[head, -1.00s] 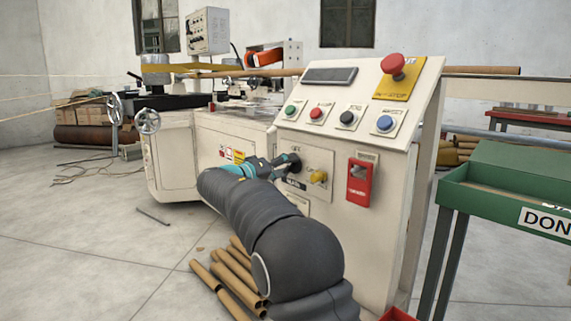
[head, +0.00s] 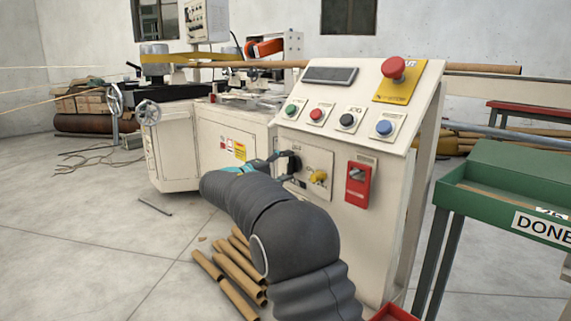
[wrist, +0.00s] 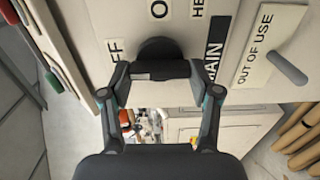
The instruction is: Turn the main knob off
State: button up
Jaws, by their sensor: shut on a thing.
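The main knob (head: 295,163) is black and sits on the front of the cream control panel (head: 285,205), partly hidden by my gripper. In the wrist view the knob (wrist: 158,50) shows as a dark disc with a bar across it, between my fingertips. The "OFF" lettering, partly cut off, is to its left, an "O" is above, and a black "MAIN" plate (wrist: 216,62) is to its right. My gripper (wrist: 162,70) is shut on the bar of the knob, one finger at each end. It also shows in the head view (head: 284,162), reaching in from the left.
Close by are a yellow knob (head: 318,177), a red switch (head: 359,184) and a grey lever (wrist: 287,67) beside an "OUT OF USE" label. Buttons and a red emergency stop (head: 393,68) are above. Cardboard tubes (head: 236,268) lie below; a green bin (head: 500,205) stands right.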

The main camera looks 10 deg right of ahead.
dwell(0.5)
jog(key=o, duration=1.1)
jog(key=shift+o, duration=0.2)
jog(key=shift+a, duration=0.1)
jog(key=v, duration=1.2)
